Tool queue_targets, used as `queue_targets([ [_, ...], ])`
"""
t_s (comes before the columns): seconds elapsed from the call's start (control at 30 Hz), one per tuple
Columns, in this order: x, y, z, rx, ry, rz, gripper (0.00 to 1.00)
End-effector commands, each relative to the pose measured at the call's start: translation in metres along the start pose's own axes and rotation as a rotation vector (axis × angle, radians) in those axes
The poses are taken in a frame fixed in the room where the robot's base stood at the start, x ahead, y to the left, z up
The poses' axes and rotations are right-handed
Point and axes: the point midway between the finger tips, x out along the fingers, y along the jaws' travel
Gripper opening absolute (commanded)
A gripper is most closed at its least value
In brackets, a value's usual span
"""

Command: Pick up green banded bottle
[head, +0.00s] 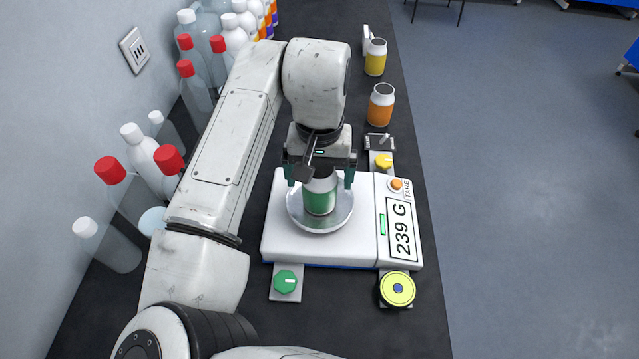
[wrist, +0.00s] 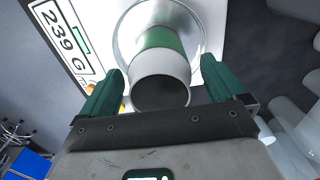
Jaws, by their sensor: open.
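The green banded bottle (head: 319,196) is white with a green band and stands upright on the round metal pan (head: 334,222) of a white scale (head: 283,235). The scale display reads 239 G. In the wrist view the bottle (wrist: 160,72) shows its dark open top toward me. My gripper (head: 320,182) is above and around the bottle's upper part. Its green fingers (wrist: 163,90) are open, one on each side of the bottle, with a gap on both sides. The head view partly hides the bottle's top behind my gripper.
An orange banded bottle (head: 381,104) and a yellow banded bottle (head: 375,57) stand farther back on the dark counter (head: 340,320). Clear bottles with red caps (head: 109,170) and white-capped ones line the wall at left. A green knob (head: 285,281) and yellow disc (head: 397,289) sit at the scale's front.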

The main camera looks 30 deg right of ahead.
Motion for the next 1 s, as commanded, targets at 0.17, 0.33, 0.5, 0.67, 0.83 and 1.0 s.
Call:
queue_targets([
  [0.17, -0.0002, 0.0, -0.0001, 0.0, 0.0, 0.0, 0.87],
  [0.33, -0.0004, 0.0001, -0.0001, 0.0, 0.0, 0.0, 0.71],
  [0.5, -0.0005, 0.0001, -0.0001, 0.0, 0.0, 0.0, 0.54],
  [0.67, -0.0005, 0.0001, -0.0001, 0.0, 0.0, 0.0, 0.39],
  [0.83, -0.001, 0.0, -0.0002, 0.0, 0.001, 0.0, 0.3],
  [1.0, -0.0014, 0.0, -0.0003, 0.0, 0.001, 0.0, 0.3],
])
